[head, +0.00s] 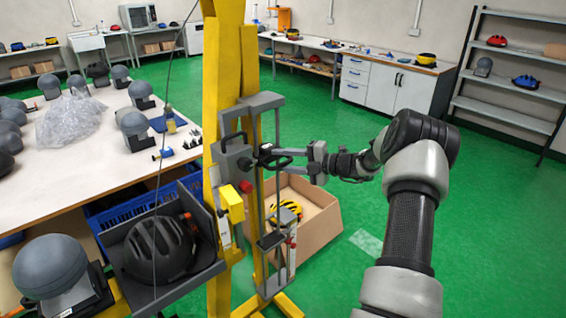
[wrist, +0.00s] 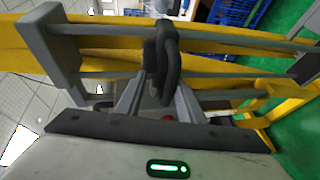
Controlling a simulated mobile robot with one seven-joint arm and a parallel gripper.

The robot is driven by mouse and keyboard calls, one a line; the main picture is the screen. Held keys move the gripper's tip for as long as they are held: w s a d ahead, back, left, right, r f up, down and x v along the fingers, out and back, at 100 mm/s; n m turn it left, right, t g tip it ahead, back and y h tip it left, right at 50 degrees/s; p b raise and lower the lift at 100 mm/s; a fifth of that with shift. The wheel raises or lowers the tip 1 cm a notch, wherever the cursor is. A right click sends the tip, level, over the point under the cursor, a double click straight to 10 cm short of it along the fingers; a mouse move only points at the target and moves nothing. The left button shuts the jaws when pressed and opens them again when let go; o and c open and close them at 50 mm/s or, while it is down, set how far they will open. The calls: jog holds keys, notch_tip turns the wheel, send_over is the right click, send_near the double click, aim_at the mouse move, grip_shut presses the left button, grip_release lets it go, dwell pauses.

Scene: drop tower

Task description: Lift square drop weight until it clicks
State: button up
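The drop tower is a yellow column (head: 226,60) with guide rails on its right side. A black loop handle (head: 272,156) sticks out at the rails at mid-height, and also shows in the wrist view (wrist: 168,55). The square drop weight's body cannot be told apart clearly here. My gripper (head: 290,154) reaches in from the right at the handle. In the wrist view its two fingers (wrist: 160,85) lie on either side of the loop, very close to it. Whether they press on it cannot be told.
A grey box (head: 233,165) with a red knob (head: 245,187) sits on the column. A black helmet (head: 160,248) lies in a tray at left. A cardboard box (head: 318,222) stands behind the tower. A white table (head: 75,165) is at left. Green floor is clear at right.

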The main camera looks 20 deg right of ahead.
jog(key=shift+s+d, duration=0.1)
jog(key=shift+s, duration=0.05)
dwell(0.4)
jog(key=shift+s+d, duration=0.1)
jog(key=b+v, duration=0.1)
jog(key=v, duration=1.6)
jog(key=shift+r+b, duration=0.15)
jog(key=shift+b, duration=0.25)
